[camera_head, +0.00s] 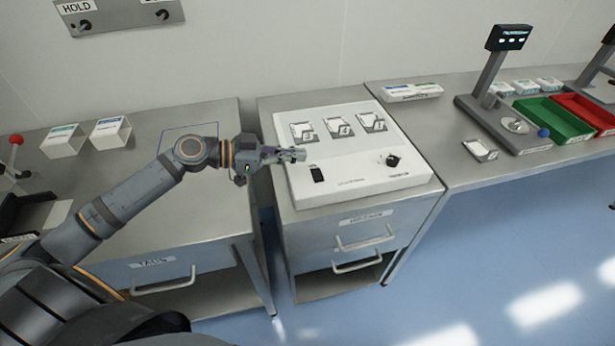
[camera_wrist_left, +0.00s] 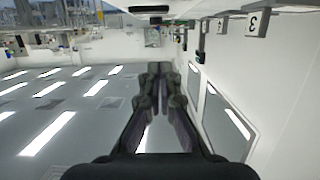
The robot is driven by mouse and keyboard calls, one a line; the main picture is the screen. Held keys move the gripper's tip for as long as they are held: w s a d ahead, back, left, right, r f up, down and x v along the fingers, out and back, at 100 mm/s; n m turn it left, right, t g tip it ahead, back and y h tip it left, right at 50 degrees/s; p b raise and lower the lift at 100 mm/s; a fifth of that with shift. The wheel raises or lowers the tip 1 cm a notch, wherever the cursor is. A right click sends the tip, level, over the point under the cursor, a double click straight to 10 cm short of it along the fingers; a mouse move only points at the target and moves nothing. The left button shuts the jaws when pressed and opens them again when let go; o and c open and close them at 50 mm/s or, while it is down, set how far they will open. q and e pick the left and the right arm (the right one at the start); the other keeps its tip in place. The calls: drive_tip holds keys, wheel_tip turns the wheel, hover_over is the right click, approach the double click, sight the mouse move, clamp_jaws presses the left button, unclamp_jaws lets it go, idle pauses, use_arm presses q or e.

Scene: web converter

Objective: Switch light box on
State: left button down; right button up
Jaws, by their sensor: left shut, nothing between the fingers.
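The light box (camera_head: 350,179) is a white, slightly sloped panel on the middle cabinet in the head view. A small black switch (camera_head: 317,174) sits at the left of its front part, and a black knob (camera_head: 392,160) at the right. My left gripper (camera_head: 301,155) is shut and empty, just above the left part of the box, behind the switch in the picture. Contact cannot be told. Its shut fingers (camera_wrist_left: 155,72) also show in the left wrist view. My right gripper is not in view.
The left table (camera_head: 200,232) holds two white boxes (camera_head: 109,133). The right table holds a stand with a display (camera_head: 507,38), a green tray (camera_head: 552,119), a red tray (camera_head: 588,112) and a white pack (camera_head: 480,149). Open blue floor (camera_head: 500,240) lies in front.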

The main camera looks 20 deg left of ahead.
sight(308, 176)
use_arm(q)
drive_tip(key=x, duration=0.3)
drive_tip(key=shift+w+d+r, duration=0.1)
drive_tip(key=shift+r, duration=0.05)
wheel_tip(308, 176, down, 3)
drive_tip(key=shift+f+p, duration=0.25)
drive_tip(key=shift+p, duration=0.3)
drive_tip(key=shift+f, duration=0.5)
